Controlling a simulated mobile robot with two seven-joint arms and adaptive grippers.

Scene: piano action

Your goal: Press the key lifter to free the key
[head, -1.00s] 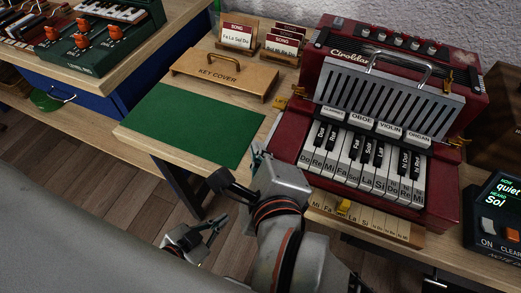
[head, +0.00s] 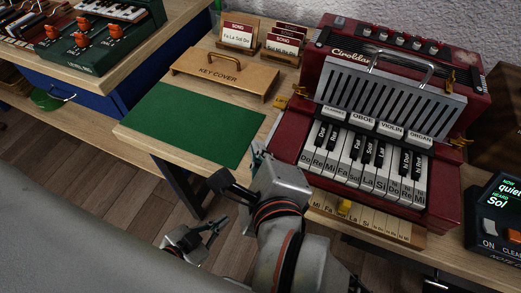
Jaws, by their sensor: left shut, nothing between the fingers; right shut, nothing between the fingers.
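The red keyboard instrument (head: 447,205) stands on the bench at right, with white and black labelled keys (head: 356,170) facing me. A pale labelled strip (head: 385,224) lies in front of the keys, with a small yellow piece (head: 344,207) on it. I cannot tell which part is the key lifter, or which key is stuck. My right gripper (head: 257,150) is shut and empty, just left of the instrument's left front corner; its fingertips are small and partly hidden. My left gripper (head: 215,226) is shut and empty, lower, over the floor in front of the bench.
A green mat (head: 188,125) and a wooden key cover (head: 222,75) lie left of the instrument. Song cards (head: 238,36) stand behind. A display box (head: 497,215) at right reads "quiet" and "Sol". A green device (head: 95,42) sits on the left bench.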

